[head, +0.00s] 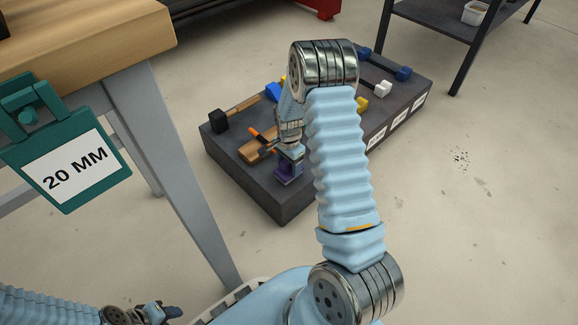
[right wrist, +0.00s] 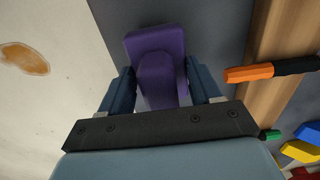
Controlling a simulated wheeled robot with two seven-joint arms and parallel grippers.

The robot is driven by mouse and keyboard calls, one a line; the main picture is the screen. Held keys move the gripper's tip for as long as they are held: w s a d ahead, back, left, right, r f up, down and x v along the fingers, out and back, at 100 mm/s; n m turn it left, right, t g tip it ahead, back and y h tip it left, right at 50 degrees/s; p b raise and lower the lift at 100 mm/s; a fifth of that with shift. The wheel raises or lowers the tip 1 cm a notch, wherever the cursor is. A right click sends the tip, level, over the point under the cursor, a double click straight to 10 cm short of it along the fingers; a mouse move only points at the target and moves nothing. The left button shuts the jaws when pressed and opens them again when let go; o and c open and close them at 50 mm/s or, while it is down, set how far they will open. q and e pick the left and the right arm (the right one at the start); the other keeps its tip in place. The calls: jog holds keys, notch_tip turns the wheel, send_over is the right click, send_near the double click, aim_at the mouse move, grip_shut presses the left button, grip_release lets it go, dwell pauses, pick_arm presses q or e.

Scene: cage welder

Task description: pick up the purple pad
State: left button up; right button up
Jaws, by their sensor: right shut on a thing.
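The purple pad (head: 285,175) is at the near corner of the dark grey platform (head: 284,206). In the right wrist view it is a purple block with a raised, rounded grip (right wrist: 157,78) between the fingers. My right gripper (head: 290,156) reaches down over it, fingers pointing at the platform. In the right wrist view my right gripper (right wrist: 160,85) has one finger on each side of the raised grip and is shut on it. I cannot tell whether the pad touches the platform. My left gripper (head: 163,313) is at the lower left, far from the pad; its jaws are unclear.
A wooden block (head: 255,151) and an orange-and-black tool (right wrist: 268,71) lie close beside the pad. A black-headed mallet (head: 219,121), a white-headed mallet (head: 383,89) and blue dumbbell-like piece (head: 402,73) lie farther back. A wooden-topped bench (head: 120,45) stands left; open floor lies right.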

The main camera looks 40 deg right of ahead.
notch_tip(320, 180, up, 3)
jog(key=shift+f+p, duration=0.1)
jog(key=shift+p, duration=0.25)
jog(key=s+a+r+p, duration=0.4)
jog(key=s+a+r, duration=0.5)
jog(key=s, duration=0.1)
jog(key=shift+s+r, duration=0.35)
